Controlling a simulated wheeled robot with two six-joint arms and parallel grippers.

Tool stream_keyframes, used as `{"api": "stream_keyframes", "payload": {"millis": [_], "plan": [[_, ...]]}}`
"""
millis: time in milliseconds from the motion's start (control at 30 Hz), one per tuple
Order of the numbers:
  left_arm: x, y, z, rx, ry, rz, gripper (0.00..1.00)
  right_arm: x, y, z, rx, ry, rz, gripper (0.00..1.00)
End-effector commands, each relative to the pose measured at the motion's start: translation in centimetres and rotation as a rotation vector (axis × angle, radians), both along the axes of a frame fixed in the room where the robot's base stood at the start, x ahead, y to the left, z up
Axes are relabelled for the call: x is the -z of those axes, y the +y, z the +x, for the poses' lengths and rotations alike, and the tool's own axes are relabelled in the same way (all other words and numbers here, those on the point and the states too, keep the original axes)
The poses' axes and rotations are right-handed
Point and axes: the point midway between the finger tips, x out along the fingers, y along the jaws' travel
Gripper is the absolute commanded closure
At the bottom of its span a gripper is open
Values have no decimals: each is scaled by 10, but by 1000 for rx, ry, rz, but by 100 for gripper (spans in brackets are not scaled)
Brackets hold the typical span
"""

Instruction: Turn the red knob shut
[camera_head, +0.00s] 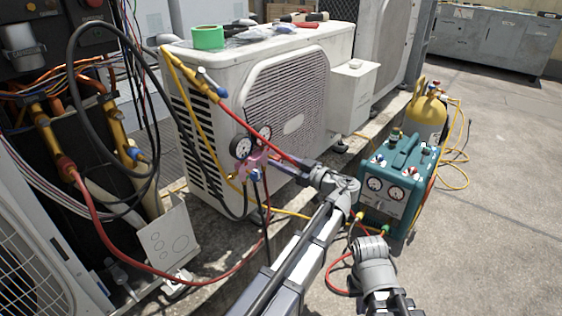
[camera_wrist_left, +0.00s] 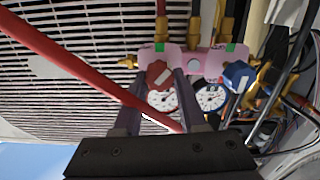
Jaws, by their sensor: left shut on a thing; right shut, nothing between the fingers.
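The red knob (camera_wrist_left: 159,74) sits on a pink gauge manifold (camera_wrist_left: 196,60), which also shows in the head view (camera_head: 254,160). In the left wrist view the two fingers of my left gripper (camera_wrist_left: 165,82) are on either side of the red knob and closed on it. In the head view this gripper (camera_head: 276,164) reaches the manifold from the right; the knob is hidden there. A blue knob (camera_wrist_left: 238,76) is on the manifold's other side. Two round gauges (camera_wrist_left: 162,99) (camera_wrist_left: 210,98) are beside the knobs. Part of my right arm shows at bottom right, but I see no fingers.
The manifold is against a white condenser (camera_head: 300,100) with tape and tools on top. A teal recovery machine (camera_head: 400,175) and a yellow-topped cylinder (camera_head: 427,112) stand to the right. Open concrete lies beyond them.

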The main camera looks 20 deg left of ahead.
Motion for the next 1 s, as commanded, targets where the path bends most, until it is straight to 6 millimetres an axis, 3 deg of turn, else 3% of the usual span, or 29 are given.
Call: {"api": "stream_keyframes", "payload": {"millis": [267, 1000], "plan": [[0, 0, 0, 0, 77, 28, 100, 0, 0, 0, 0, 0, 0, 100], [0, -1, 2, 1, 525, 190, 100, 0, 0, 0, 0, 0, 0, 100]]}}
